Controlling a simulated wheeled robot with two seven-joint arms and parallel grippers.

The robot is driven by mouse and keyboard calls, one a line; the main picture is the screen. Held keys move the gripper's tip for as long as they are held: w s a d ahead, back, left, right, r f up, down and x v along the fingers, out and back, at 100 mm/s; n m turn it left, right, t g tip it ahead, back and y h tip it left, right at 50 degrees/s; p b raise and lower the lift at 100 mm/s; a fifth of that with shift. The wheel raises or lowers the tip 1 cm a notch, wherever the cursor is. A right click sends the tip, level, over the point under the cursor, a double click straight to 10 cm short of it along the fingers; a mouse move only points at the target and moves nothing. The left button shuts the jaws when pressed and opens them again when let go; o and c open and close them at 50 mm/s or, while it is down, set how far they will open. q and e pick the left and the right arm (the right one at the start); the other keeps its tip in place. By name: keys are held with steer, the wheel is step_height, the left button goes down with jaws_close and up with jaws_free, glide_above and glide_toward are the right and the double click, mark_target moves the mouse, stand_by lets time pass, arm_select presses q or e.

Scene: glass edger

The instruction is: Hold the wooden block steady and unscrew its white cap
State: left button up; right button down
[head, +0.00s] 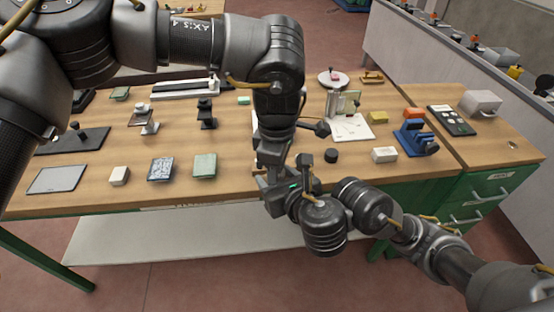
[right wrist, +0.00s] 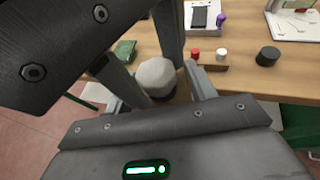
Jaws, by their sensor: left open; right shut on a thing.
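In the right wrist view a pale grey-white faceted cap (right wrist: 156,74) sits between the grippers, with a dark brown part just below it. That part appears to be the wooden block (right wrist: 163,96), mostly hidden by fingers and cap. My right gripper (head: 272,191) is shut on it from the front, near the table's front edge. My left gripper (head: 266,170) reaches down from above, open, its fingers on either side of the cap. I cannot tell whether they touch it. In the head view the grippers hide the block and cap.
A brown piece (right wrist: 212,68) with small red and white tops stands behind the grippers. Flat plates (head: 204,166) lie to the left.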

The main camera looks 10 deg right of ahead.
arm_select(q)
steer(key=c, duration=0.8)
steer(key=n, duration=0.3)
steer(key=o, duration=1.1)
steer(key=shift+r, duration=0.1)
